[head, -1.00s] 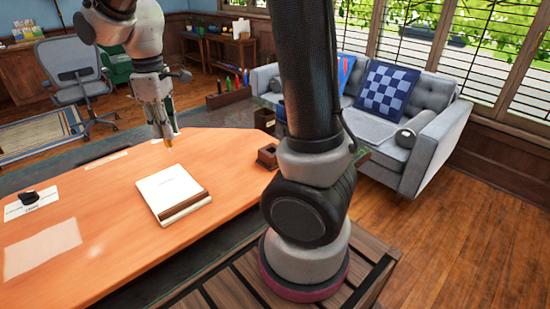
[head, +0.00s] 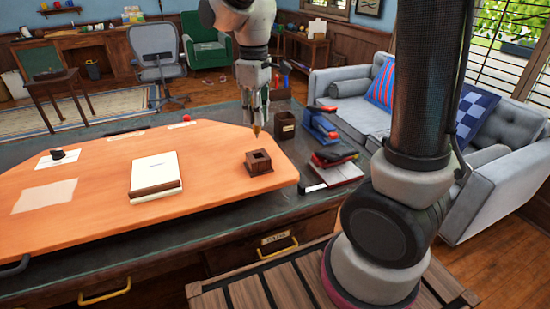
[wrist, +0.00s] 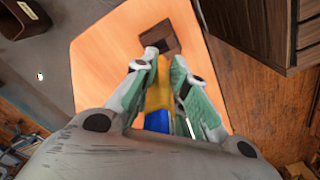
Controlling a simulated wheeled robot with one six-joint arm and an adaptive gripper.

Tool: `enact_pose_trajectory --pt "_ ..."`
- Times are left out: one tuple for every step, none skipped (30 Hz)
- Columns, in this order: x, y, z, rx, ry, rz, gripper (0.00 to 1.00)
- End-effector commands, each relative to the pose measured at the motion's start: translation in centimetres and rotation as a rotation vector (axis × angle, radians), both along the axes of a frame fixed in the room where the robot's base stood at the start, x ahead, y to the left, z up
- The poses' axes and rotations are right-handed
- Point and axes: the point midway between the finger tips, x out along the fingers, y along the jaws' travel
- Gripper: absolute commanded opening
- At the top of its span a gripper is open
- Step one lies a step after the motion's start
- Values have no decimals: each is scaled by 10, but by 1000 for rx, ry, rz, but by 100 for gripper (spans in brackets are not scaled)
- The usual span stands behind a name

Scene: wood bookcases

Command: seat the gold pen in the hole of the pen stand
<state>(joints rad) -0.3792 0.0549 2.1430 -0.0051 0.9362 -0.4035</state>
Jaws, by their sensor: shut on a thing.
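The gold pen (head: 256,131) hangs from my gripper (head: 255,114) with its tip pointing down, above the orange desk top. In the wrist view my gripper (wrist: 164,60) is shut on the pen (wrist: 161,88), which shows gold between the fingers, with something blue near the palm. The pen stand (head: 260,168) is a small dark brown block with a square hole, on the desk's right part. In the head view the pen tip appears above and slightly behind it. In the wrist view the stand (wrist: 161,35) lies just beyond the fingertips, partly covered. The pen tip is apart from the stand.
A white notebook (head: 156,173) lies to the left. The desk between notebook and stand is clear.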

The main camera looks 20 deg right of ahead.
Motion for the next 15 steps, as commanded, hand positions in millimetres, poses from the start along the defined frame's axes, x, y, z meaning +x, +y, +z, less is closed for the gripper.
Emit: enact_pose_trajectory --pt "-2 -1 -12 -4 9 0 0" --pt "-2 -1 -18 -4 9 0 0" --pt "-2 -1 -26 -4 9 0 0" --pt "-2 -1 -32 -4 10 0 0" --pt "-2 -1 -37 -4 9 0 0" --pt "-2 -1 -42 -4 8 0 0" --pt "-2 -1 -45 -3 7 0 0" --pt "-1 0 -48 -2 6 0 0" --pt "-2 -1 -51 -3 7 0 0" --pt "-2 -1 -55 -4 8 0 0" --pt "-2 -1 -59 -4 8 0 0" --pt "-2 -1 -66 -4 9 0 0" --pt "-2 -1 -71 -3 8 0 0" --pt "-2 -1 -75 -4 9 0 0" --pt "-2 -1 -80 -4 8 0 0"
